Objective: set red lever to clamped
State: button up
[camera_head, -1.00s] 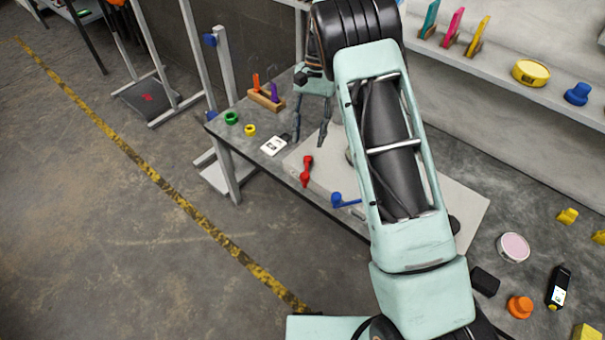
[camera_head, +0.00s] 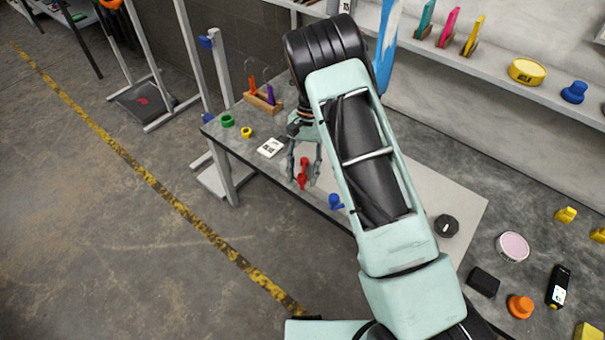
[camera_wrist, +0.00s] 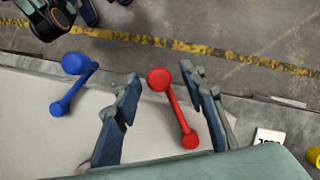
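The red lever (camera_head: 303,172) stands near the front edge of the pale plate on the bench. In the wrist view the red lever (camera_wrist: 175,105) shows whole, its large round knob toward the bench edge and its smaller end nearer me. My gripper (camera_head: 304,170) is over it, fingers pointing down. In the wrist view my gripper (camera_wrist: 165,95) is open, with one finger on each side of the red lever and a visible gap on both sides. The blue lever (camera_head: 336,202) is to the right; it also shows in the wrist view (camera_wrist: 75,85), outside the left finger.
A white card (camera_head: 271,147), a green ring (camera_head: 228,120) and a yellow ring (camera_head: 247,132) lie left of the levers. A wooden rack (camera_head: 263,101) stands behind them. A black round knob (camera_head: 446,225) is on the plate's right. Open floor lies before the bench.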

jog(key=shift+c, duration=0.4)
grip_shut()
jog(key=shift+a, duration=0.1)
jog(key=w+a+m+t+y+p, duration=0.1)
jog(key=w+a+m+t+y, duration=0.2)
jog(key=w+a+m, duration=0.4)
jog(key=shift+a+m+t+y, duration=0.35)
jog(key=shift+a+m, duration=0.6)
jog(key=shift+m, duration=2.65)
